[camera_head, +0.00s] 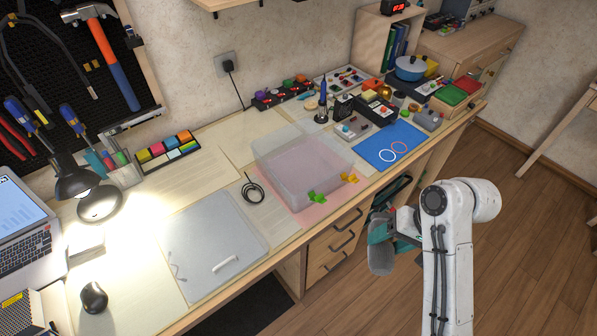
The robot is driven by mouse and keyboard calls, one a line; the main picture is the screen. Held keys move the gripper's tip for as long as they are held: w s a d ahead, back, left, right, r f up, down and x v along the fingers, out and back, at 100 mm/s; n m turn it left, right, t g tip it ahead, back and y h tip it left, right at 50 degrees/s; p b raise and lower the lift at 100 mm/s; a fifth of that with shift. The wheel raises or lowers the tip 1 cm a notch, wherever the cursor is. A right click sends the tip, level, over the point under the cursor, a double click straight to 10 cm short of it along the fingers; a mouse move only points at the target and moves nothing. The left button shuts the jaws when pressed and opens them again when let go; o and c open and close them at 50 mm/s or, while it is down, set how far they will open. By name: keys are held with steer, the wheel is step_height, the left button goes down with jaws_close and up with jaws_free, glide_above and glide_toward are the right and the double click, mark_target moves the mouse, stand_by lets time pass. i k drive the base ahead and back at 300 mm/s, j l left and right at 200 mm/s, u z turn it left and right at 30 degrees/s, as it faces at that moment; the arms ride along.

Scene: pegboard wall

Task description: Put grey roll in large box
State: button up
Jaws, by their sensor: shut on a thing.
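The large box (284,171) is a clear, open-topped bin on a pink mat (306,217) near the middle of the workbench. My gripper (390,236) is beyond the bench's front edge, to the right of the box and apart from it. It is shut on a grey rounded thing, which looks like the grey roll (381,258), hanging below and left of my wrist. The fingertips are partly hidden by my arm and the roll.
Green (316,197) and orange (349,178) pieces lie by the box's front. A black cable coil (253,192) lies left of it. A blue mat (388,146) and crowded trays are at the right.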

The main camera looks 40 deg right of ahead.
mark_target(293, 167)
steer(key=i, duration=0.95)
